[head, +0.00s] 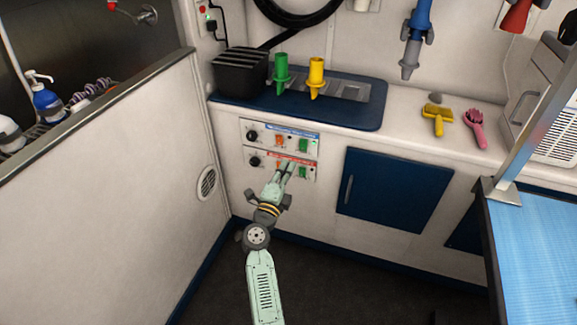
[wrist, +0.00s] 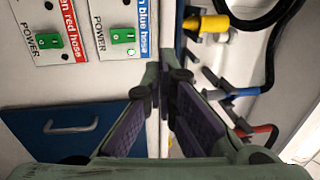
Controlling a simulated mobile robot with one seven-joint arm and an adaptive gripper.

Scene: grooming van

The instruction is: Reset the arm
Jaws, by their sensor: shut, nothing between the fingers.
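My arm reaches forward from the bottom of the head view. My gripper (head: 287,167) is in front of the lower part of the white control panel (head: 249,143). In the wrist view my gripper (wrist: 166,72) has its two fingers together at the tips, with nothing between them. The panel also shows in the wrist view (wrist: 82,68), turned sideways, to the left of the fingers. Its two green power switches there are the red hose one (wrist: 48,40) and the blue hose one (wrist: 123,35). I cannot tell from these views whether the fingertips touch the panel.
Above the panel is a counter with a dark blue mat (head: 235,101), a green nozzle (head: 281,72) and a yellow nozzle (head: 316,76). A yellow brush (head: 437,120) and a pink brush (head: 475,127) lie right. A blue cabinet door (head: 395,192) is beside the panel. The floor (head: 360,285) is clear.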

